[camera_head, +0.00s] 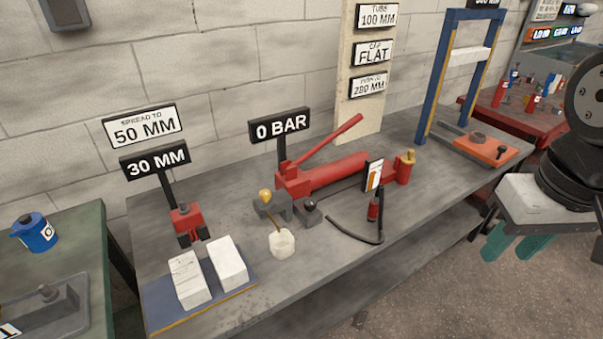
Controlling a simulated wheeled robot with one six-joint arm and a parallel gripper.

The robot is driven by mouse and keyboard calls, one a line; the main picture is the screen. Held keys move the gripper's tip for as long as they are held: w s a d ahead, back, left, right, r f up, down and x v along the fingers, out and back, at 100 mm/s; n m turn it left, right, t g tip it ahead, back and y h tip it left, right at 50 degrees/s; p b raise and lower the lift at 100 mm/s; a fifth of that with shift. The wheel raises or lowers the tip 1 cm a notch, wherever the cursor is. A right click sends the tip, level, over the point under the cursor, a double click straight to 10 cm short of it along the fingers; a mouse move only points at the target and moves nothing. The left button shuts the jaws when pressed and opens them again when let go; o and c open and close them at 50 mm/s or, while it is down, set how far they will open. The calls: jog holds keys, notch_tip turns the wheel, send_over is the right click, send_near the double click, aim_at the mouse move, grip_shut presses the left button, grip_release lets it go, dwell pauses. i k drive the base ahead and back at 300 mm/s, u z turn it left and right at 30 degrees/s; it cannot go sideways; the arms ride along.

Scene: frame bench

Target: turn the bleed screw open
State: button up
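A hydraulic hand pump (340,176) with a red body and a raised red handle lies on the grey workbench. At its left front is a small dark block with a brass-yellow knob (265,196), which looks like the bleed screw. A thin brown tube runs down from it toward a white cup (282,243). A black round knob (309,204) sits on another dark block just right of it. How far the screw is turned cannot be told. My gripper (513,244) hangs at the right, off the bench front, far from the screw. Its two teal fingers are apart with nothing between them.
The workbench (250,290) holds a "0 BAR" sign (280,125) behind the pump and a black hose (352,232) in front. A red spreader (189,222) and two white blocks (208,270) stand left. A blue press frame (455,75) stands right. The floor in front is clear.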

aim_at(265, 194)
jog(key=i, duration=0.85)
jog(key=u, duration=0.5)
